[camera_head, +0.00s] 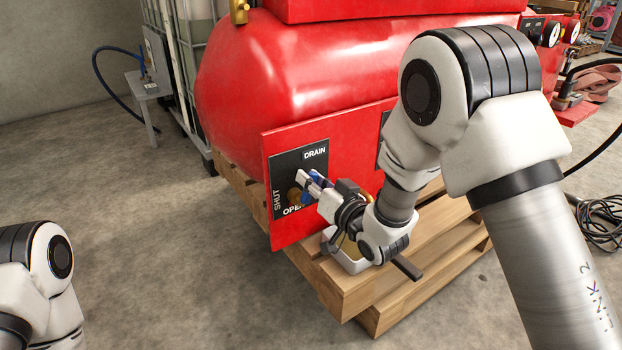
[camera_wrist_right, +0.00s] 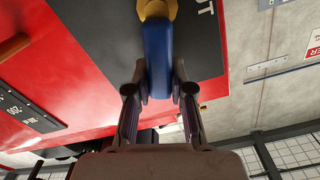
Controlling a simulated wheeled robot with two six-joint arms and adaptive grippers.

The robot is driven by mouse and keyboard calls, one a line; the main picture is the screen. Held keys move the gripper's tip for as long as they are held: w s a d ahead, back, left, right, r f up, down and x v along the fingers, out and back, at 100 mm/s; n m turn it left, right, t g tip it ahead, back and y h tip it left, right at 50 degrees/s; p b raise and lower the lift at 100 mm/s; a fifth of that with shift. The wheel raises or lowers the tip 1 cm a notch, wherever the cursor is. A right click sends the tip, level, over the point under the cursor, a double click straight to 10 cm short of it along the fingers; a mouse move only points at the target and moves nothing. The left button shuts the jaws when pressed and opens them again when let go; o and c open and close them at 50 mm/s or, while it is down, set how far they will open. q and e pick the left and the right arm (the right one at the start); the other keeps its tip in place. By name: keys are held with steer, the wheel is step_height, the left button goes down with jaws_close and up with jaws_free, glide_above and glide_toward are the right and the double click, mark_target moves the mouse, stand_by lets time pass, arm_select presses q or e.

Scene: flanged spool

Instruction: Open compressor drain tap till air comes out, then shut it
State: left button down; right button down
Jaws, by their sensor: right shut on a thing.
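The drain tap has a brass body (camera_head: 294,196) on a black plate (camera_head: 285,170) marked DRAIN, SHUT and OPEN, on the red compressor's front panel. My right gripper (camera_head: 308,184) is at the plate, shut on the tap's blue handle (camera_wrist_right: 158,55). In the right wrist view the handle runs from the brass part (camera_wrist_right: 157,9) down between the two fingers. In the head view the fingers hide much of the handle, so its exact angle is hard to tell. No air or water shows at the tap. My left gripper is out of view.
The compressor tank (camera_head: 310,70) stands on a wooden pallet (camera_head: 345,298). A pale pan (camera_head: 350,262) sits on the pallet below my right wrist, partly hidden. A black hose (camera_head: 594,236) lies coiled at the right. The concrete floor at front left is clear.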

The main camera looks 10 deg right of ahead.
steer(key=shift+d+r+m+p, duration=0.1)
steer(key=shift+d+m+p, duration=0.1)
steer(key=shift+m+p, duration=0.3)
steer(key=w+d+f+m+p, duration=0.1)
steer(key=d+f+m+p, duration=0.2)
steer(key=m+p, duration=0.8)
steer(key=shift+w+f+m+p, duration=0.15)
steer(key=shift+f+m+p, duration=0.2)
steer(key=shift+f+m, duration=0.9)
steer(key=shift+d+f, duration=0.1)
steer(key=shift+f, duration=0.1)
steer(key=c, duration=1)
jaws_free()
